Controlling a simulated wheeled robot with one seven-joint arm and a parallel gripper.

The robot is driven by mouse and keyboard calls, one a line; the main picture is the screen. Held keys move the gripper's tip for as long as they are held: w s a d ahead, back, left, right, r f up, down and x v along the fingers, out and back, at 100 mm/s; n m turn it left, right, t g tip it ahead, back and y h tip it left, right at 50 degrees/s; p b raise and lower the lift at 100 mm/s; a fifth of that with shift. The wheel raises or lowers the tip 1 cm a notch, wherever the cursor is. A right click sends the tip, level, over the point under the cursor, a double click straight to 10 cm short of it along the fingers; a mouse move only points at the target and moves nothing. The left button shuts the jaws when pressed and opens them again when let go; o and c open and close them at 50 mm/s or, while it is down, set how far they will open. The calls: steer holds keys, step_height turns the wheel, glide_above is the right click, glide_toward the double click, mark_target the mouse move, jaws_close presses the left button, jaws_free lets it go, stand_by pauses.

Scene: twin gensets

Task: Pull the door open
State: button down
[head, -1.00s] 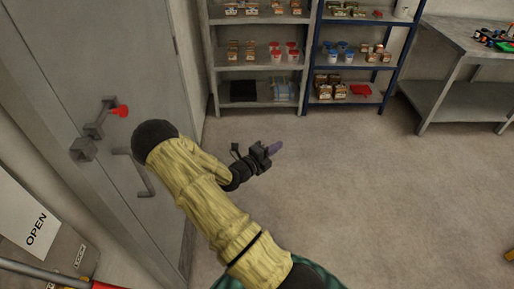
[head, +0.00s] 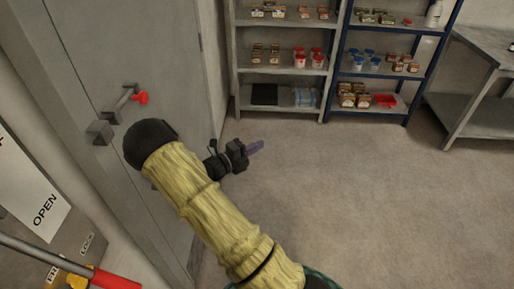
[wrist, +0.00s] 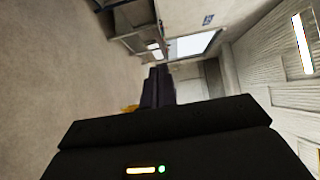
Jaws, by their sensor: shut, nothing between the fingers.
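The grey door (head: 95,50) stands at the left in the head view and looks closed in its frame. A latch bar with a red knob (head: 140,98) sits on it, beside a grey block (head: 100,132) at the door's edge. The pull handle seen lower on the door earlier is now mostly hidden behind my arm. My gripper (head: 256,147) is shut and empty, to the right of the door and apart from it, pointing right. In the wrist view its dark fingers (wrist: 157,88) are together, with no door hardware between them.
A grey shelf (head: 280,70) and a blue-framed shelf (head: 385,75) with small goods stand at the back. A metal table (head: 480,85) is at the right. A red-handled bar (head: 60,262) and an OPEN sign (head: 35,195) are at lower left. The middle floor is clear.

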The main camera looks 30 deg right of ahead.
steer(key=c, duration=2.2)
jaws_free()
steer(key=c, duration=1.6)
jaws_free()
steer(key=shift+d, duration=0.1)
steer(key=shift+o, duration=0.2)
steer(key=w+a+n+t+y+b, duration=0.15)
steer(key=w+n+t+y, duration=0.4)
steer(key=n, duration=0.65)
steer(key=w+a+n+t+y+b, duration=0.1)
steer(key=w+n+t+y+b, duration=0.2)
steer(key=n+t+y, duration=0.55)
steer(key=s+a+r+n+g+y+b, duration=0.1)
steer(key=s+a+n+g+y+b, duration=0.1)
steer(key=s+a+n+y, duration=0.4)
steer(key=s+a+r+n+g+y+b, duration=0.1)
steer(key=s+a+n+g+y, duration=0.1)
steer(key=s+a+n+y, duration=0.5)
steer(key=a+n+y, duration=0.4)
steer(key=n, duration=0.6)
steer(key=shift+s+b, duration=0.3)
steer(key=shift+b, duration=0.1)
steer(key=shift+w+a, duration=0.1)
steer(key=shift+a, duration=0.05)
